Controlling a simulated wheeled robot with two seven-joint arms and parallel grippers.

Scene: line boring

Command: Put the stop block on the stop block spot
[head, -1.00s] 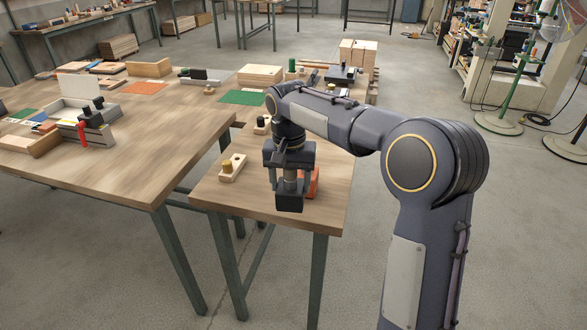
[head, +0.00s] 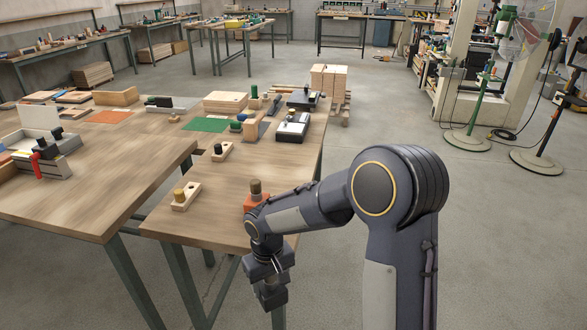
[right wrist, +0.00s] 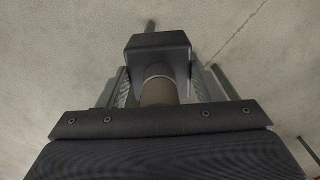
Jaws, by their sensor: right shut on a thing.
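My right gripper (head: 268,279) is shut on a dark block by its round brown-grey knob and holds it in the air off the front edge of the near table. I take this to be the stop block (right wrist: 157,42); in the head view it is small and low under the fingers (head: 273,298). In the right wrist view the knob (right wrist: 158,91) sits between the fingers, with the floor behind. I cannot tell which marked area is the stop block spot; an orange mat (head: 109,117) and a green mat (head: 206,125) lie bare. My left gripper is out of view.
On the near table (head: 215,215) stand an orange block with a brown knob (head: 255,201), two knobbed wooden pieces (head: 186,196) (head: 221,151) and several items at the back. A fixture with a red lever (head: 42,165) stands on the left table (head: 105,185), whose front is clear.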

